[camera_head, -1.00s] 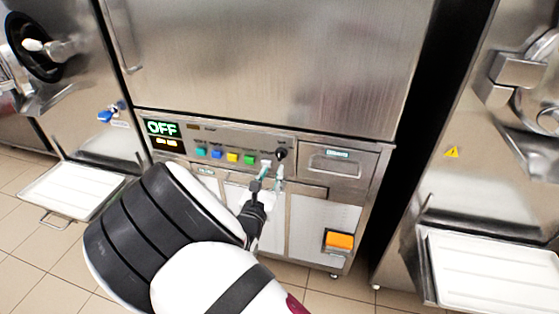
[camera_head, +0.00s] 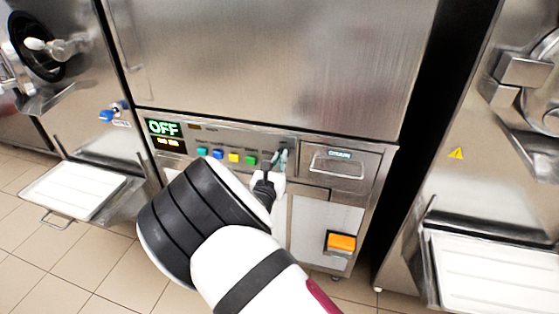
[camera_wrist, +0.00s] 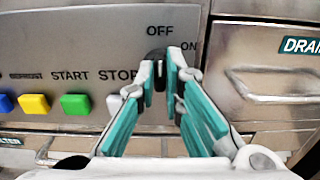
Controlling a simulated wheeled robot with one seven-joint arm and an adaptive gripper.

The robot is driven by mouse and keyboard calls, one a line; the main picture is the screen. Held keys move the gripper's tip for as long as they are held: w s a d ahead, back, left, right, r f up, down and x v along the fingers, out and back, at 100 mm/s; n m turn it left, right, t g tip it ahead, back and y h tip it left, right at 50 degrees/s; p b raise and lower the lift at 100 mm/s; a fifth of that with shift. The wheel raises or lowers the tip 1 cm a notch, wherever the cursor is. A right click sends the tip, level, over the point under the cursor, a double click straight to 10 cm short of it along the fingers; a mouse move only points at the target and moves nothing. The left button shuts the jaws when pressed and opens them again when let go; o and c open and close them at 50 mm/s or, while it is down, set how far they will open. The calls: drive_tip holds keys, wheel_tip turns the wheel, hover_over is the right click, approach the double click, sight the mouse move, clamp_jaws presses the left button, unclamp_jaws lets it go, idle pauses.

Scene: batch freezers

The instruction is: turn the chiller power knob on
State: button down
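The chiller power knob (camera_wrist: 158,57) is a round black knob on the steel panel, below the word OFF and left of ON in the wrist view. Its pointer looks upright, toward OFF. My gripper (camera_wrist: 162,75) has its teal fingers on either side of the knob, with a narrow gap still between them; contact is not clear. In the head view my gripper (camera_head: 277,160) is at the panel and covers the knob. The display (camera_head: 163,128) reads OFF in green.
Blue, yellow (camera_wrist: 34,104) and green (camera_wrist: 76,104) buttons sit left of the knob. A drain drawer with a handle (camera_head: 338,162) is to the right. An orange switch (camera_head: 341,242) is lower right. White trays stand at left (camera_head: 75,190) and right (camera_head: 500,270).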

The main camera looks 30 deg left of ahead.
drive_tip(key=shift+m, duration=0.3)
drive_tip(key=m+b, duration=0.5)
drive_tip(key=b, duration=0.2)
drive_tip(key=m+b, duration=0.6)
drive_tip(key=b, duration=0.1)
drive_tip(key=m+b, duration=0.6)
drive_tip(key=b, duration=0.1)
drive_tip(key=shift+d+f+b, duration=0.2)
drive_tip(key=shift+f+b, duration=0.1)
drive_tip(key=shift+b, duration=0.05)
drive_tip(key=shift+m+b, duration=0.3)
drive_tip(key=shift+b, duration=0.15)
drive_tip(key=c, duration=1.7)
unclamp_jaws()
drive_tip(key=shift+r, duration=0.1)
drive_tip(key=v, duration=1.2)
